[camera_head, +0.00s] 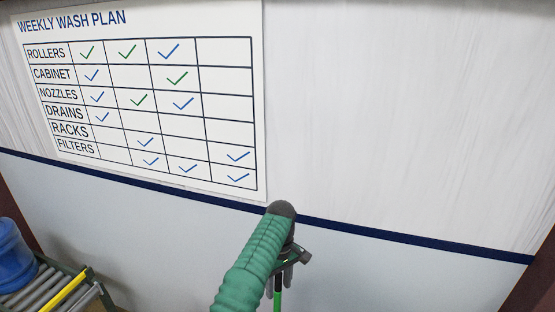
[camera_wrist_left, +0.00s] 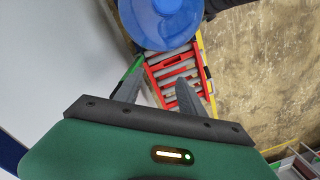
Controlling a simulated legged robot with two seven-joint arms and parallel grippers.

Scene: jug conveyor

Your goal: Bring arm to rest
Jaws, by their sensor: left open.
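My left arm, green with a dark wrist, reaches up from the bottom middle of the head view. Its gripper (camera_head: 279,284) hangs in front of the wall, partly hidden behind the arm. In the left wrist view the two grey fingers of this gripper (camera_wrist_left: 160,84) stand apart with nothing held between them. My right gripper is not in view.
A blue jug (camera_head: 12,256) stands on a roller conveyor (camera_head: 52,290) at lower left, apart from my gripper. The jug (camera_wrist_left: 160,22) also shows in the wrist view, beside a red frame (camera_wrist_left: 172,72) over rollers. A wash-plan chart (camera_head: 225,130) hangs on the wall.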

